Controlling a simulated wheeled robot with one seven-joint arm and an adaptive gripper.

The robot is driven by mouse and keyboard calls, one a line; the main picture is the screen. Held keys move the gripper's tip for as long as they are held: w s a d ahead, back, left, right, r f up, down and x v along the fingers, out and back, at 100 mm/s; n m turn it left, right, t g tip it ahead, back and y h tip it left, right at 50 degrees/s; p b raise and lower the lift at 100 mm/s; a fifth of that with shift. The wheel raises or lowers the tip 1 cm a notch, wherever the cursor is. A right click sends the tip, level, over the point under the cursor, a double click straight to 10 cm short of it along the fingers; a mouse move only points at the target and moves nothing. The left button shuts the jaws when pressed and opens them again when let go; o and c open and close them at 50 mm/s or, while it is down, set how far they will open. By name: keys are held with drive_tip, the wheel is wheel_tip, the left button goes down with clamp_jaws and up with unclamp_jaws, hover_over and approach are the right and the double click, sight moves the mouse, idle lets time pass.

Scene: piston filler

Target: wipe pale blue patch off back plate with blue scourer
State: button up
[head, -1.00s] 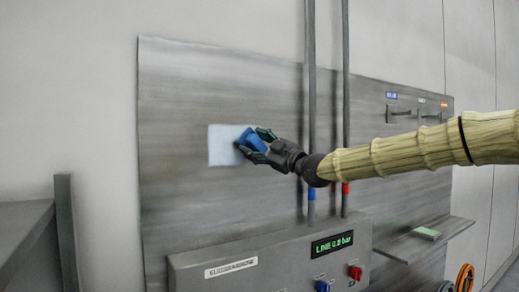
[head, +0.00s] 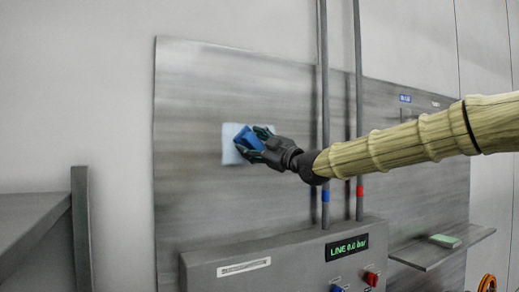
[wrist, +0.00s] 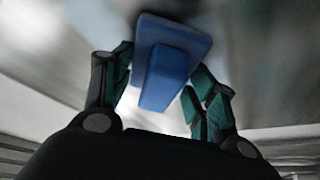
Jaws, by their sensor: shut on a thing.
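The pale blue patch (head: 229,154) is a light square on the grey metal back plate (head: 188,110), left of the pipes in the head view. My gripper (head: 258,144) is shut on the blue scourer (head: 246,138) and holds it in front of the patch, covering its middle. Patch colour shows to the left of the scourer and at the upper right. In the wrist view the scourer (wrist: 170,62) sits tilted between the fingers of my gripper (wrist: 165,85). I cannot tell whether it touches the plate.
Two vertical pipes (head: 324,90) run behind my arm. A control box (head: 220,268) with a green display stands below the patch. A shelf (head: 425,254) with a green pad (head: 445,241) is at the right. A grey bench (head: 30,225) is at the lower left.

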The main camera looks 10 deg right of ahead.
sight(218, 132)
drive_tip(key=shift+s+a+b, duration=0.35)
drive_tip(key=shift+a+b, duration=0.2)
drive_tip(key=shift+a, duration=0.25)
drive_tip(key=shift+s+a+b, duration=0.3)
drive_tip(key=shift+a+b, duration=0.25)
drive_tip(key=shift+a, duration=0.25)
drive_tip(key=shift+s+a+b, duration=0.35)
drive_tip(key=shift+a+b, duration=0.2)
drive_tip(key=shift+a, duration=0.25)
drive_tip(key=shift+a, duration=0.1)
drive_tip(key=shift+s+a+f+b, duration=0.1)
drive_tip(key=shift+s+a+b, duration=0.25)
drive_tip(key=shift+a+b, duration=0.35)
drive_tip(key=shift+s+a+b, duration=0.35)
drive_tip(key=shift+a+b, duration=0.1)
drive_tip(key=shift+a, duration=0.35)
drive_tip(key=shift+r+p, duration=0.75)
drive_tip(key=shift+r, duration=0.45)
drive_tip(key=shift+w+d+p, duration=0.5)
drive_tip(key=shift+d+p, duration=0.05)
drive_tip(key=shift+d, duration=0.6)
drive_tip(key=shift+w+d+p, duration=0.5)
drive_tip(key=shift+d+p, duration=0.1)
drive_tip(key=shift+d, duration=0.55)
drive_tip(key=shift+w+d+p, duration=0.5)
drive_tip(key=shift+d+p, duration=0.05)
drive_tip(key=shift+d, duration=0.6)
drive_tip(key=shift+d, duration=0.1)
